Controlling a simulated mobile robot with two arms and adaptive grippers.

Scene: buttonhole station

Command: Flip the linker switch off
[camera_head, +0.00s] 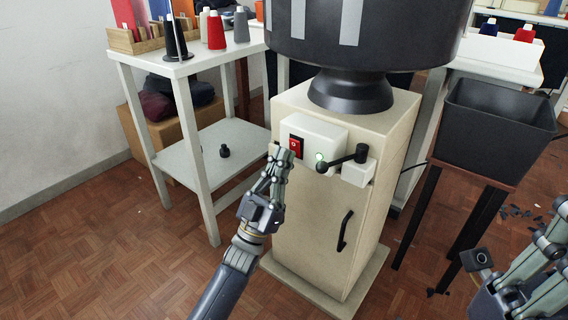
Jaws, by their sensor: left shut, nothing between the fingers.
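The red switch (295,147) sits on the left side of a cream control box (325,136) on the front of the beige machine cabinet (318,215). A green light (320,157) glows to its right. My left gripper (281,152) is shut and empty, with its fingertips just below and left of the switch. I cannot tell whether they touch the box. My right gripper (535,270) is only partly in view at the lower right edge, and its fingertips cannot be made out.
A black lever (345,158) sticks out right of the light. A black door handle (344,231) is lower on the cabinet. A white table (190,62) with thread cones stands left, a black bin (497,130) on a stand right. Wood floor is open at front left.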

